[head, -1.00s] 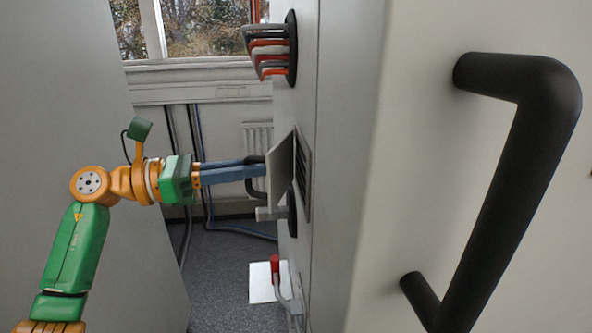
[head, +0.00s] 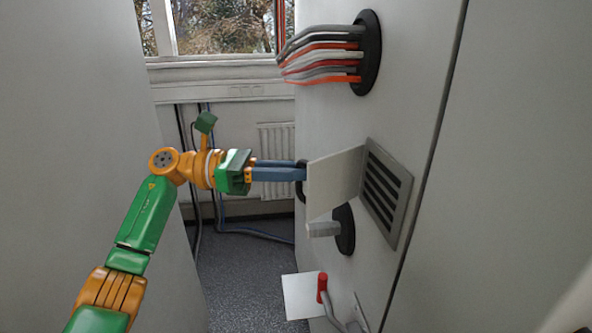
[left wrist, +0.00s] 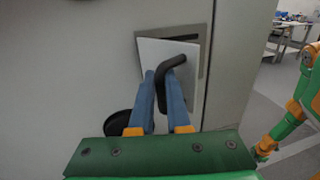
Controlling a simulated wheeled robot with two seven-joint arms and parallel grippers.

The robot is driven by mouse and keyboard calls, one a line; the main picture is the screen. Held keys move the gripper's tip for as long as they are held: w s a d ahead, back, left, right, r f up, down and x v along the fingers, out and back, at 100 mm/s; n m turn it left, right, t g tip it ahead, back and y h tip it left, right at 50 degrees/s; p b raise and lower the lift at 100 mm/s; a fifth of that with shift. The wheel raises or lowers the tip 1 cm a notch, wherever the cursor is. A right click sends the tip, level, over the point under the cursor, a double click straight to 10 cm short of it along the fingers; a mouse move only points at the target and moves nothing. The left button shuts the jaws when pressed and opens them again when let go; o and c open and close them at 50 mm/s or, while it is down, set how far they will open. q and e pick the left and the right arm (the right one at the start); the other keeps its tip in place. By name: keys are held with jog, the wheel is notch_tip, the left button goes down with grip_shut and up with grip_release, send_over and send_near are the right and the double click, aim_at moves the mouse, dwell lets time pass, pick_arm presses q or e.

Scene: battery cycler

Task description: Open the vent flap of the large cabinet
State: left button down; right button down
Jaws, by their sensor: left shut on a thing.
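The vent flap (head: 333,182) is a pale square panel on the large cabinet (head: 400,75). It stands swung out from the cabinet face, so the dark slats of the vent (head: 384,196) show behind it. My left gripper (head: 301,175) is shut on the flap's black handle (left wrist: 174,64). In the left wrist view the blue fingers (left wrist: 165,88) lie either side of the handle, in front of the flap (left wrist: 165,50). My right gripper is not visible; a green and orange arm (left wrist: 295,112) shows at the right of the left wrist view.
Above the vent, grey, red and white cables (head: 320,55) stick out from a black round plate (head: 367,52). Below the flap are a grey lever (head: 323,229) on a black disc and a red-topped lever (head: 322,287). A grey wall (head: 75,120) stands close left.

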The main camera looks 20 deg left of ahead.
dwell(0.4)
pick_arm(q)
jog(key=c, duration=1.2)
grip_release()
jog(key=shift+c, duration=0.2)
jog(key=shift+o, duration=0.4)
jog(key=shift+w, duration=0.1)
jog(key=b+v, duration=0.1)
jog(key=v, duration=0.6)
jog(key=shift+w+f, duration=0.1)
